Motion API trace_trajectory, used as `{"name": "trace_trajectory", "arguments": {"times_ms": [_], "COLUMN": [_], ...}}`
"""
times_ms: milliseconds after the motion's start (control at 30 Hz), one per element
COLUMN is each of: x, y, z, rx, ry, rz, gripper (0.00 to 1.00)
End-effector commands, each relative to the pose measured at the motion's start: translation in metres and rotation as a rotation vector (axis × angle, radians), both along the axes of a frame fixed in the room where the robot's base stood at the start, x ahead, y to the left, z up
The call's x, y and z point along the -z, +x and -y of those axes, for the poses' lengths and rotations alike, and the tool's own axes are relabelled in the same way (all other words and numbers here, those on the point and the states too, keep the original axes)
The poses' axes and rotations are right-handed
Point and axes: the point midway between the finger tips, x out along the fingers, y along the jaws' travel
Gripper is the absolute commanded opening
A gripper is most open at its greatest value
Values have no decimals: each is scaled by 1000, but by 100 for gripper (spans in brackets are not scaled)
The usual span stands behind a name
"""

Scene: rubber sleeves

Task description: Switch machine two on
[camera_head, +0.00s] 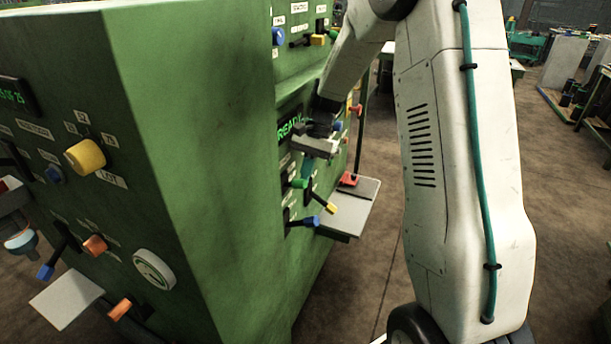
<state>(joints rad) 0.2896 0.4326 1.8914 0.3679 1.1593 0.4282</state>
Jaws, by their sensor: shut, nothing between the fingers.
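A green machine cabinet (190,130) fills the left half of the view; no label naming machine two is readable. Its right-hand panel has a display (288,133) with green text reading READY. A blue knob (337,127) and a red control (356,109) show beyond my gripper.
The nearer panel carries a yellow knob (86,157), orange knobs, a blue-tipped lever (46,271) and a round white-green badge (154,269). A pale shelf (352,212) juts out below the READY panel. Open brown floor (560,240) lies right of my arm.

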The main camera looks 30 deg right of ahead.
Motion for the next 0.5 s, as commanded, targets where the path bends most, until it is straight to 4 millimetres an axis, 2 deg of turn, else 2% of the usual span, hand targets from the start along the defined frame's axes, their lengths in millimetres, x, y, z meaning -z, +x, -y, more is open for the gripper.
{"name": "trace_trajectory", "arguments": {"times_ms": [167, 500], "x": [-11, -56], "y": [2, 13], "z": [1, 26], "rx": [-2, 1], "ry": [4, 1], "rz": [5, 3], "gripper": [0, 0]}}
